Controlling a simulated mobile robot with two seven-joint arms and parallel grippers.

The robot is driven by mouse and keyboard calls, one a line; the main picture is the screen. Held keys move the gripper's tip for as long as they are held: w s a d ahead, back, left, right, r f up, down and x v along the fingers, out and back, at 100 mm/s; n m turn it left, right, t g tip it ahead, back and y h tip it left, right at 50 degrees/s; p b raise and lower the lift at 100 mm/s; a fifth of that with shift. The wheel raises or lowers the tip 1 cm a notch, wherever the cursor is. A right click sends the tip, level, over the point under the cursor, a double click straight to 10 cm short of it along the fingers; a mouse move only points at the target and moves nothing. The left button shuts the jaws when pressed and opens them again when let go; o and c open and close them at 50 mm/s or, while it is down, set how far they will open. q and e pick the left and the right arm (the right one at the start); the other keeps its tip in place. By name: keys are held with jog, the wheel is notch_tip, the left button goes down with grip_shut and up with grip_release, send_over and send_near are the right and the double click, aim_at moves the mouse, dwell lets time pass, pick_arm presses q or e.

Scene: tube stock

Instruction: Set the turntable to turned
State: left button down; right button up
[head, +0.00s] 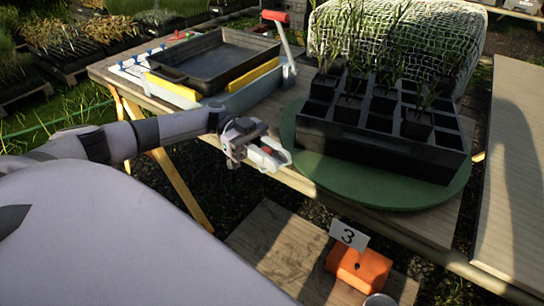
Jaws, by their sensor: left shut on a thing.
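The turntable is a round green disc (398,193) on the wooden bench at the right. A black tray (380,152) of square pots with green seedlings stands on it, its long side facing me at a slant. My left gripper (277,157) is at the left rim of the disc, beside the tray's near left corner. Its jaws are shut on the turntable's edge; the contact itself is small and partly hidden by the fingers. My right gripper is not in view.
A dark basin (215,60) on a grey stand with yellow bars and a red-handled lever (280,30) stands behind my left gripper. A netted mound (440,45) is behind the tray. An orange block (358,272) with a "3" card sits lower, in front. A wooden board (515,170) is at the right.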

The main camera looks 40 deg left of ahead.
pick_arm(q)
jog(key=shift+w+r, duration=0.1)
jog(key=shift+r, duration=0.25)
jog(key=c, duration=1)
grip_release()
jog(key=shift+c, duration=0.2)
jog(key=shift+o, duration=0.5)
jog(key=shift+f, duration=0.15)
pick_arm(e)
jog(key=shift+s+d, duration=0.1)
pick_arm(q)
notch_tip(320, 180, up, 20)
jog(key=p, duration=0.3)
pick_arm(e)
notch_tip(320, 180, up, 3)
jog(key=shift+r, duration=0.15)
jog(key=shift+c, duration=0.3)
